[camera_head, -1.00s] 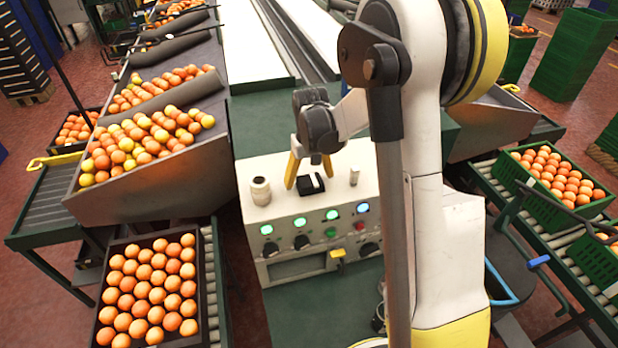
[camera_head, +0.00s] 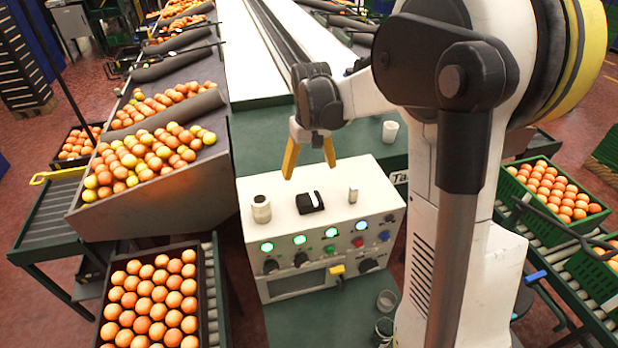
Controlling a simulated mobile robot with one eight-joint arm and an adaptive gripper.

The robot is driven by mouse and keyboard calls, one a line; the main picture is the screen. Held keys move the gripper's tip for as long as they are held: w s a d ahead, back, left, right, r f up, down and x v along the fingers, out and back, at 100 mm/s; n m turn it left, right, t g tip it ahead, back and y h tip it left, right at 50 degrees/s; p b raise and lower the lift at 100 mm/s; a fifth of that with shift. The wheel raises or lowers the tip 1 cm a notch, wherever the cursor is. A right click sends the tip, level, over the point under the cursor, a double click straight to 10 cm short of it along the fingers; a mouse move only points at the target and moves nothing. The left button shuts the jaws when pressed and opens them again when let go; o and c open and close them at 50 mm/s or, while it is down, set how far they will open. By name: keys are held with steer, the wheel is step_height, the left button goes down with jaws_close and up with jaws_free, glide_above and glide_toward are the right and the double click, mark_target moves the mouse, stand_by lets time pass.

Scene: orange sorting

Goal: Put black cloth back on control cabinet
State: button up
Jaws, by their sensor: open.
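The control cabinet (camera_head: 322,223) is a white box with lit buttons and dark knobs on its sloped front. A small black item with a white patch (camera_head: 309,202) lies on its top, and it may be the black cloth. My gripper (camera_head: 309,172), with two yellow fingers, is open and empty. It hangs above the back of the cabinet top, apart from the black item and behind it in the picture. Nothing is held between the fingers.
A roll-like cup (camera_head: 261,208) and a small metal cylinder (camera_head: 353,193) stand on the cabinet top. A white cup (camera_head: 390,131) stands on the green surface behind. Glass jars (camera_head: 386,301) are at front right. A crate of oranges (camera_head: 198,294) is at left.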

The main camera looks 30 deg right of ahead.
steer(key=s+a+r+t, duration=0.3)
steer(key=s+a+r, duration=0.3)
steer(key=s+r, duration=0.25)
steer(key=s+a+f+n+t, duration=0.1)
steer(key=s+a+t, duration=0.2)
steer(key=s, duration=0.9)
steer(key=shift+s+a, duration=0.15)
steer(key=shift+a, duration=1.05)
steer(key=shift+f, duration=0.15)
step_height(320, 180, down, 12)
steer(key=b, duration=1.2)
steer(key=shift+f+b, duration=0.25)
steer(key=shift+b, duration=0.15)
